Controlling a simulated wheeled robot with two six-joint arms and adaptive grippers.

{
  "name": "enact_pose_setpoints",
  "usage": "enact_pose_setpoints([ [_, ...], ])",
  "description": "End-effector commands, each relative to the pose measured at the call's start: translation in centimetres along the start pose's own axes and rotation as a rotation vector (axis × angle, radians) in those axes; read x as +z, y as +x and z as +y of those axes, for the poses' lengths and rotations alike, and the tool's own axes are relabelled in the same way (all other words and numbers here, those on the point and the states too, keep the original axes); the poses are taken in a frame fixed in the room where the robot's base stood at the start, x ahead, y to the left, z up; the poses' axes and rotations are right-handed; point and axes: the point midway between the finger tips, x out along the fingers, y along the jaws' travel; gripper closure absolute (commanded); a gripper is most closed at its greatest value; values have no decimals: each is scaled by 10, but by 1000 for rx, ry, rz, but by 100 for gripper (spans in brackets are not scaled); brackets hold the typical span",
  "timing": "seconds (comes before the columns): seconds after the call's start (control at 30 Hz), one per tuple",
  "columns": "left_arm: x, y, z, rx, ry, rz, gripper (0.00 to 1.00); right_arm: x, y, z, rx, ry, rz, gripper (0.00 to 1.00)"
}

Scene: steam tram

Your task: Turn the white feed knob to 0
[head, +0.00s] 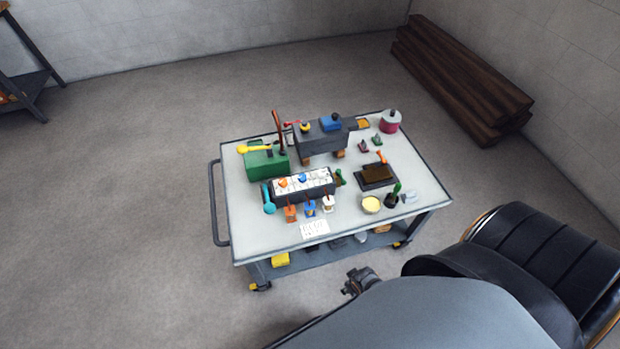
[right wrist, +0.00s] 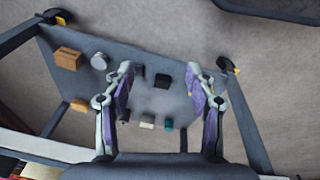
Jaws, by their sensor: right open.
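The white feed knob (head: 321,175) is the right one of three knobs on a dark control box (head: 309,191) with a white scale face, on the cart top. Its pointer and the digits are too small to read. An orange knob (head: 283,183) and a blue knob (head: 302,178) sit left of it. My right gripper (right wrist: 160,68) is open and empty in the right wrist view, with the cart's lower shelf beyond it. A gripper, apparently the right one, shows in the head view (head: 352,284), in front of the cart, away from the knob. My left gripper is not in view.
Orange (head: 291,212), blue (head: 310,208) and white (head: 328,204) pieces stand before the box. A green box (head: 265,161) with a yellow lever is behind left; a dark tray (head: 375,177) is right. The cart (head: 240,230) has a side handle. Floor around is clear; beams (head: 460,80) lie behind right.

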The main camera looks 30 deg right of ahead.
Motion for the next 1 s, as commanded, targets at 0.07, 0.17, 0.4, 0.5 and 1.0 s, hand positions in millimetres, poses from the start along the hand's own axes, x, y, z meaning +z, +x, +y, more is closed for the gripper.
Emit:
enact_pose_setpoints([
  [0.07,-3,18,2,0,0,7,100,-16,3,-1,1,-2,13,44],
  [0.17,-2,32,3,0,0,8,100,-37,-4,-2,2,-5,28,44],
  [0.4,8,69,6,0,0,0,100,-83,-32,-4,3,-14,62,44],
  [0.5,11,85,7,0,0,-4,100,-100,-48,-4,2,-21,78,44],
  [1.0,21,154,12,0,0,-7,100,-203,-124,7,-78,-274,144,44],
])
